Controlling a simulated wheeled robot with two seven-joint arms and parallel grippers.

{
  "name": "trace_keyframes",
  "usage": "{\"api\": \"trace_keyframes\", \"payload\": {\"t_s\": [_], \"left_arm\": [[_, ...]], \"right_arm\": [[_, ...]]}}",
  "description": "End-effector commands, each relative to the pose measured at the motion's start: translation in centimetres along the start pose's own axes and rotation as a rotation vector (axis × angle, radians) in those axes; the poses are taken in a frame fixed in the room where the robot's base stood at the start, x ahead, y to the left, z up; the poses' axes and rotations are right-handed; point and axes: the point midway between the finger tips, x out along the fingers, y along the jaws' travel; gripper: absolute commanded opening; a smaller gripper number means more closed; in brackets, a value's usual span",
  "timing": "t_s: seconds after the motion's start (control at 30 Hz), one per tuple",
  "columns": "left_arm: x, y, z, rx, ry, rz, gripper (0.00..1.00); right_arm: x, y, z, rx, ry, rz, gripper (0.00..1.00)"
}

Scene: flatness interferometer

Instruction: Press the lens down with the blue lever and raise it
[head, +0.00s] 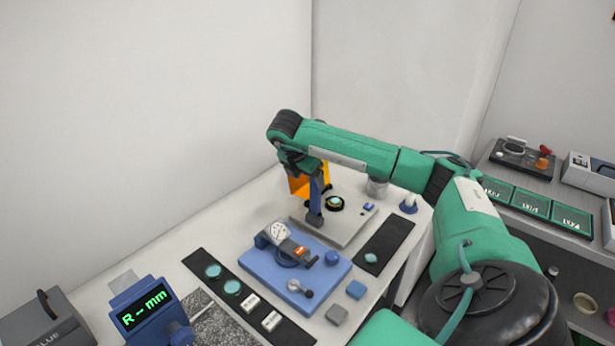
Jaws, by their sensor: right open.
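The interferometer's grey base plate (345,237) stands at the back of the table. A blue upright part (316,193), perhaps the lever's support, rises from it beside an orange panel (299,187). A round black-rimmed piece with a bright centre (335,203), likely the lens in its seat, sits on the plate to the right. My right gripper (297,168) is open above and close to the orange panel and blue upright. My wrist partly hides the fingers and the top of the device, so I cannot tell contact or make out the lever clearly. My left gripper is out of view.
Dark mats (385,247) lie at both sides, one with green discs (232,287). A blue readout (143,309) stands front left. A side bench (568,244) is at right.

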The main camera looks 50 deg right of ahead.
Motion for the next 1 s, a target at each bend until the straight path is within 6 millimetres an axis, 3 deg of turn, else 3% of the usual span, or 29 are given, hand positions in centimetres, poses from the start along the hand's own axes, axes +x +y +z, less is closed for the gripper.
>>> {"api": "trace_keyframes", "payload": {"t_s": [0.23, 0.43, 0.7, 1.0], "left_arm": [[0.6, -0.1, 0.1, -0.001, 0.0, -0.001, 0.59], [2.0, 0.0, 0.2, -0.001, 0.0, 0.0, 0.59], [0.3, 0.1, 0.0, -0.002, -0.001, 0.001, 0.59], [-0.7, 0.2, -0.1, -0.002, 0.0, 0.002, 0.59]], "right_arm": [[-1.5, 0.1, 0.1, 0.003, -0.001, 0.005, 0.69], [-5.7, 0.2, -0.1, 0.002, -0.002, 0.009, 0.69], [-9.8, 0.1, 0.1, 0.001, -0.004, 0.004, 0.69], [-12.8, 0.2, -0.1, -0.002, -0.002, 0.003, 0.69]]}}
